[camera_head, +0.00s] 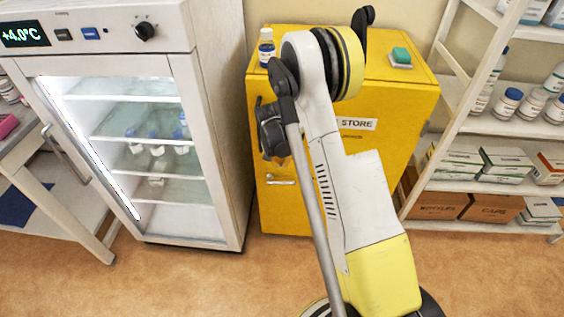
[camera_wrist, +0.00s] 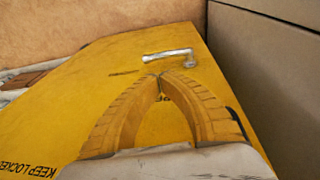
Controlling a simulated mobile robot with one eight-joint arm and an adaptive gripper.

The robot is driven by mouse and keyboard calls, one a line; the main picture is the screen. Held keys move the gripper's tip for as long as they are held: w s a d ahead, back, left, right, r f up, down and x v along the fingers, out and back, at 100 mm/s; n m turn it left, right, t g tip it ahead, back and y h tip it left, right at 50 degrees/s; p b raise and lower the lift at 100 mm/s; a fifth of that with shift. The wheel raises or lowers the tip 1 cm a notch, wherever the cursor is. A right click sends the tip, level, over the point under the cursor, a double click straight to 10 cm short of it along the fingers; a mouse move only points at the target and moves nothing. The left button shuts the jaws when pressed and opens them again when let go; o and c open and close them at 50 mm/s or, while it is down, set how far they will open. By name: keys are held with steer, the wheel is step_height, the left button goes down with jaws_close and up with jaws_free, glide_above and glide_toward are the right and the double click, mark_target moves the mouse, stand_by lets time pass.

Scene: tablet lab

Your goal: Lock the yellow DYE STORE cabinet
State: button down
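Nothing shows clearly between the tips. A small dark mark shows between the fingers. No key or lock is clearly visible.
A glass-door fridge (camera_head: 218,120) stands close on the cabinet's left. A shelf rack (camera_head: 480,188) with bottles and boxes is on the right. A bottle (camera_head: 267,48) and a green-topped item (camera_head: 400,56) sit on the cabinet. The floor (camera_head: 180,280) in front is clear.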

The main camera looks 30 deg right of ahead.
steer(key=b+x, duration=0.4)
steer(key=x, duration=0.7)
steer(key=shift+f+b, duration=0.25)
steer(key=shift+b, duration=0.1)
steer(key=shift+f, duration=0.1)
steer(key=shift+x, duration=0.8)
steer(key=shift+s+d, duration=0.1)
steer(key=shift+s, duration=0.05)
steer(key=d+p+v, duration=0.1)
steer(key=p+v, duration=0.5)
steer(key=v, duration=0.8)
steer(key=shift+s+r, duration=0.2)
steer(key=shift+s, duration=0.2)
